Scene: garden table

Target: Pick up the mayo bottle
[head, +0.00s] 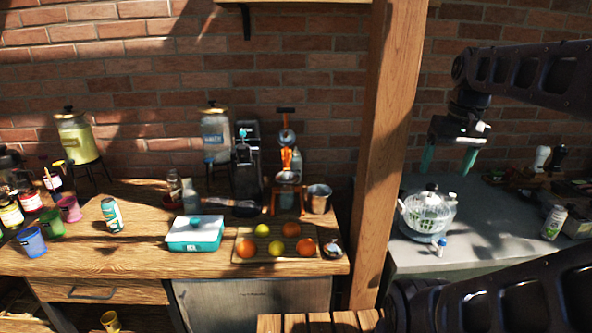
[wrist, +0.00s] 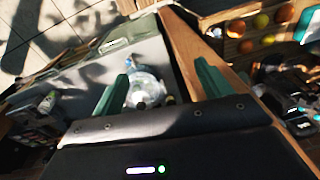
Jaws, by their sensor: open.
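I cannot tell for sure which item is the mayo bottle. A pale bottle with a greenish label (head: 553,222) stands on the grey counter at the right and may be it; it seems to show in the wrist view (wrist: 48,101) at the left. A small blue-capped item (head: 441,246) stands at the counter's front. My gripper (head: 449,160) is open and empty, its teal fingers pointing down above the clear bowl (head: 428,214). In the wrist view, my gripper (wrist: 164,78) has the bowl (wrist: 146,88) between its fingers in the picture, below them.
A wooden post (head: 384,150) stands between the grey counter (head: 485,235) and the wooden counter (head: 140,255). A fruit tray (head: 240,238) and a teal-and-white box (head: 195,233) are on the wooden one. White and dark mills (head: 541,158) stand behind the grey counter's right part.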

